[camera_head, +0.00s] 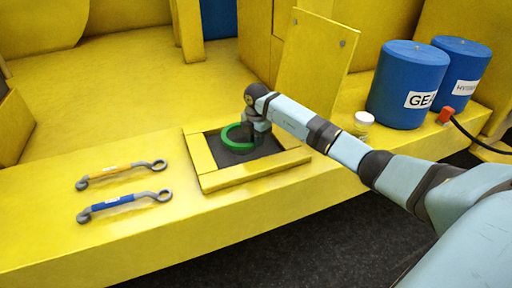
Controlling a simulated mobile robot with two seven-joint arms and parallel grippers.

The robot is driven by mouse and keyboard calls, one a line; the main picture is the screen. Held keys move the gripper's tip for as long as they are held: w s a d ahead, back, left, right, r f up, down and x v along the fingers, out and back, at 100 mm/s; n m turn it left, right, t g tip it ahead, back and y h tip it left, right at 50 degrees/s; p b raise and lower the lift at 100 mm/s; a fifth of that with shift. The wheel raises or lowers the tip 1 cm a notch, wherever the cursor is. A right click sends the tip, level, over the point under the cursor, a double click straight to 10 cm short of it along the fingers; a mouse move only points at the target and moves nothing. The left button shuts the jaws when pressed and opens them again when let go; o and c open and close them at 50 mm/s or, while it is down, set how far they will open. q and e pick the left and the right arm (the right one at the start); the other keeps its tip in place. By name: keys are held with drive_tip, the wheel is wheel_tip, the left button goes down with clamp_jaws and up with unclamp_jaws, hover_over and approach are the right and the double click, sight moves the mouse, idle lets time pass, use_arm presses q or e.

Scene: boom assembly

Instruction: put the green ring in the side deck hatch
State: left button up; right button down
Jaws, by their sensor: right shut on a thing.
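The green ring (228,138) is at the side deck hatch, over its dark opening. The hatch is a square opening with a raised yellow frame (255,171) on the yellow deck. My right gripper (250,135) points down over the opening and is shut on the ring's right side. The fingertips are small and partly hidden by the wrist. I cannot tell whether the ring touches the hatch floor or hangs just above it. My left gripper is not in view.
A yellow hatch lid (318,60) stands open behind the hatch. Two blue drums (407,85), a small white-capped jar (363,122) and a red-ended black hose (446,115) are to the right. Yellow-handled (120,173) and blue-handled (122,203) wrenches lie left. The deck's front edge drops to dark floor.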

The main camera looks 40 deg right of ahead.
sight(256, 154)
wheel_tip(256, 154, down, 3)
drive_tip(key=shift+f, duration=0.6)
drive_tip(key=shift+f, duration=0.1)
drive_tip(key=c, duration=1.1)
unclamp_jaws()
drive_tip(key=shift+r, duration=0.25)
wheel_tip(256, 154, up, 12)
drive_tip(key=shift+s+f+b, duration=0.1)
drive_tip(key=shift+b, duration=0.6)
drive_tip(key=shift+a, duration=0.1)
